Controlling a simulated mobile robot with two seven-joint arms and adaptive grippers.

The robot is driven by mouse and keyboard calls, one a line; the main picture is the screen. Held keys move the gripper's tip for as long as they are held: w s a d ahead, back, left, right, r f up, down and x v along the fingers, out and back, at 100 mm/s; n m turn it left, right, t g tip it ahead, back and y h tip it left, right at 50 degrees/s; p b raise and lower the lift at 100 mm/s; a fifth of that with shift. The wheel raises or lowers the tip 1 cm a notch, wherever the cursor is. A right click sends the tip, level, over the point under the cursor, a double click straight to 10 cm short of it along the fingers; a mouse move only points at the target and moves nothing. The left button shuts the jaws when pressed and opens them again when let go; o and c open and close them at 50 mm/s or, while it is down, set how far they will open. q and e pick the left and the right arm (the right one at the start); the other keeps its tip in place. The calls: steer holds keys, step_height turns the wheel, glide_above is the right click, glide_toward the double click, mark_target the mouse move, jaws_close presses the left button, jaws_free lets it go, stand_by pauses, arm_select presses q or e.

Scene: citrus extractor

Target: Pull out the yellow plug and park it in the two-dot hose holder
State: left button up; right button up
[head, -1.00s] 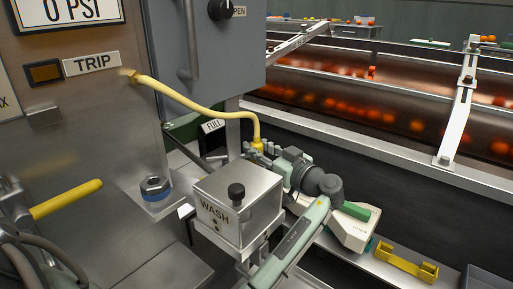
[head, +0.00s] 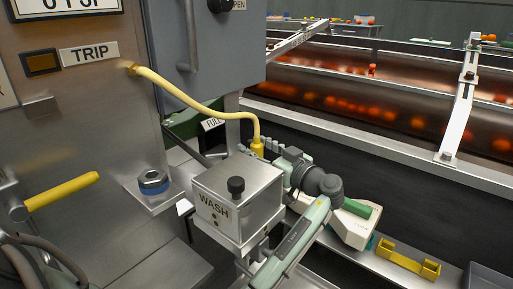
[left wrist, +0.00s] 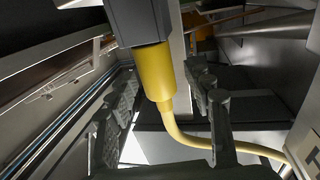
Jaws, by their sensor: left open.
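The yellow plug (head: 257,147) stands at the lower end of a yellow hose (head: 190,101), which runs from a fitting on the metal panel. In the left wrist view the plug (left wrist: 155,72) sits against a dark grey block, with the hose leaving its other end. My left gripper (head: 262,153) is open at the plug. In the wrist view its two fingers (left wrist: 165,90) stand on either side of the plug and hose, with gaps visible. A metal box labelled WASH (head: 262,185) has two dark dots under its label; I cannot tell whether it is the hose holder.
A yellow bracket (head: 405,263) lies on the right rail. A grey cabinet (head: 205,60) stands above; a conveyor with oranges runs behind.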

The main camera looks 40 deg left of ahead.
arm_select(q)
step_height(320, 180, up, 10)
stand_by(0.6)
stand_by(0.4)
